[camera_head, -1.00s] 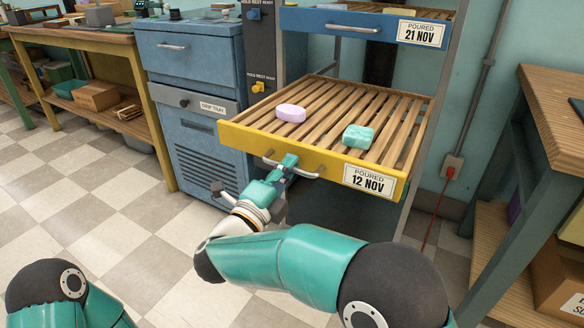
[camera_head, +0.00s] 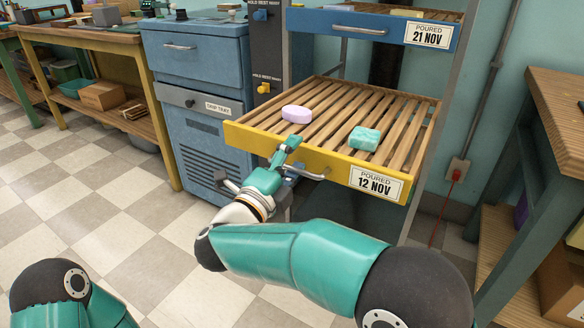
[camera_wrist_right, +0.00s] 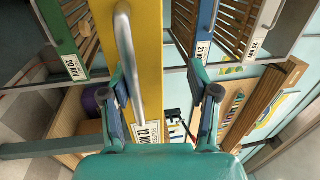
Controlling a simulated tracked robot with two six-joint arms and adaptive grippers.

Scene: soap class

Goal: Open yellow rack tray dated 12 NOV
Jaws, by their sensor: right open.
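The yellow rack tray (camera_head: 335,165) with the "POURED 12 NOV" label (camera_head: 377,184) stands pulled out of the rack. A lilac oval soap (camera_head: 297,113) and a green soap block (camera_head: 364,138) lie on its wooden slats. My right gripper (camera_head: 291,147) is open at the tray's front, with its fingertips by the upper edge and the left part of the metal handle (camera_head: 309,176). In the right wrist view, the handle (camera_wrist_right: 127,50) runs close by the left finger and the yellow front (camera_wrist_right: 152,60) fills the middle. My left gripper is out of view.
A blue tray (camera_head: 372,28) labelled 21 NOV sits above. A blue cabinet (camera_head: 199,100) stands left of the tray, and a wooden-topped bench (camera_head: 556,105) stands at the right. Checkered floor (camera_head: 110,215) lies clear at the front left.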

